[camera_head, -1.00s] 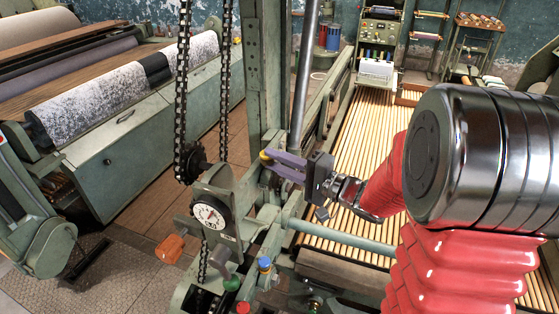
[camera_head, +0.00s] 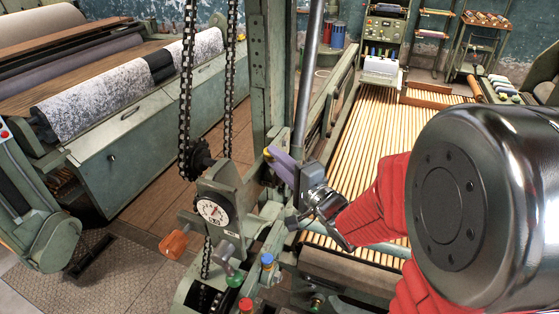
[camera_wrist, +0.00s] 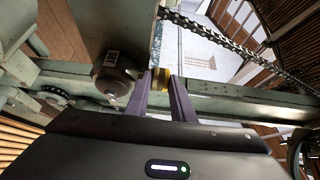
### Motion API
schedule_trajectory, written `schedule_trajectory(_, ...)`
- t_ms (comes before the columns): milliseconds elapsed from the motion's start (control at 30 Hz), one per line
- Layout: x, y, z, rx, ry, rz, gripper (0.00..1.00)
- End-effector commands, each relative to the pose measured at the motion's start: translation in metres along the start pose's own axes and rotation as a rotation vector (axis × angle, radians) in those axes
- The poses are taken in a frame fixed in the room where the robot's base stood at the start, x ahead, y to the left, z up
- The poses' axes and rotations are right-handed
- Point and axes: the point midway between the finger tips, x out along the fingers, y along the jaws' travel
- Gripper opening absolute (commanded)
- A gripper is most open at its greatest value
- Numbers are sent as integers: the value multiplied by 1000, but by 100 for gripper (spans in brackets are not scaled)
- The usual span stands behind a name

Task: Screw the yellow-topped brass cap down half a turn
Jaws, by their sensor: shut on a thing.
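The yellow-topped brass cap (camera_head: 266,154) sits at the green upright of the machine in the head view, mostly covered by my purple fingers. My gripper (camera_head: 271,156) reaches it from the right, its body tilted. In the wrist view the cap (camera_wrist: 161,78) shows as a small yellow and brass piece between the two fingertips of my gripper (camera_wrist: 160,82). The gripper is shut on the cap. The cap's thread and seat are hidden.
A dial gauge (camera_head: 212,211) on a green housing stands left of and below the cap. A chain (camera_head: 188,90) hangs close to its left. Blue-topped (camera_head: 267,260), green (camera_head: 235,279) and red (camera_head: 245,305) knobs sit below. A steel rod (camera_head: 308,80) rises just right of the gripper.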

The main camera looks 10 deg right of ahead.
Motion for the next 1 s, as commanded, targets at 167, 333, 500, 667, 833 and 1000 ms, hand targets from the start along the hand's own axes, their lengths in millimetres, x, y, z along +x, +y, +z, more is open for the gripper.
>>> schedule_trajectory(167,0,5,1,2,-1,13,0)
schedule_trajectory(333,0,5,1,2,-1,13,23)
schedule_trajectory(500,0,4,1,2,0,9,30)
schedule_trajectory(667,0,2,0,1,0,6,30)
schedule_trajectory(833,0,1,0,1,1,3,30)
schedule_trajectory(1000,0,-7,0,0,1,2,30)
